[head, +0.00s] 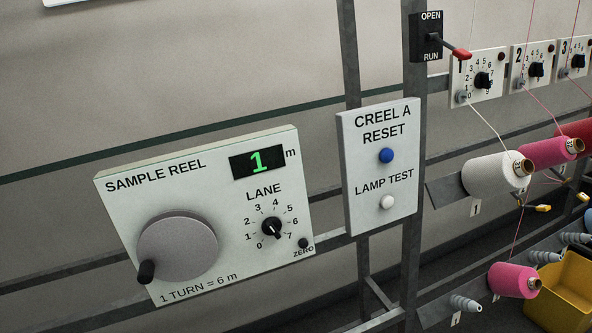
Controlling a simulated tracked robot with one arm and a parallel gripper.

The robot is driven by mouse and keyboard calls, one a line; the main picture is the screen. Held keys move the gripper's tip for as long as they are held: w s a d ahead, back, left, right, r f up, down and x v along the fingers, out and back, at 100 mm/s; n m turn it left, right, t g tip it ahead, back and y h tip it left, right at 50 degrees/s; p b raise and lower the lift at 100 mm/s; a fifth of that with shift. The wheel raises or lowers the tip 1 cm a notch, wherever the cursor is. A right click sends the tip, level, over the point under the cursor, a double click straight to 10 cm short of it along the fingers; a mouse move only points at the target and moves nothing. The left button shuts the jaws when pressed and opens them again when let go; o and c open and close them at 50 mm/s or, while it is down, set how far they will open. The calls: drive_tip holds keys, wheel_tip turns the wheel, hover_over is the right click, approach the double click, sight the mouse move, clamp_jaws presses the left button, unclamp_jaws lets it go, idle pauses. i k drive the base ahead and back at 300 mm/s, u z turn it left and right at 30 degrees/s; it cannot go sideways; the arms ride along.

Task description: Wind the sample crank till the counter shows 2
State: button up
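The sample reel panel (135,205) is a pale box tilted in the head view, at the lower left. Its round grey crank disc (178,248) carries a black handle (146,271) at the disc's lower left edge. The counter (258,161) shows a green 1 with "m" beside it. The panel reads "1 TURN = 6 m". The lane knob (271,228) sits on a dial numbered 0 to 7, with a small black zero button (303,243) at its lower right. My gripper is not in view, and nothing visible touches the crank.
A Creel A panel (360,208) with a blue reset button (386,156) and white lamp test button (387,202) stands to the right. A red-handled open/run lever (460,54), numbered dials, yarn cones and a yellow bin (566,290) are farther right. The crank's front looks clear.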

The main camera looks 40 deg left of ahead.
sight(179, 245)
drive_tip(key=u, duration=2.5)
drive_tip(key=k, duration=1.1)
drive_tip(key=z, duration=1.1)
drive_tip(key=i, duration=0.8)
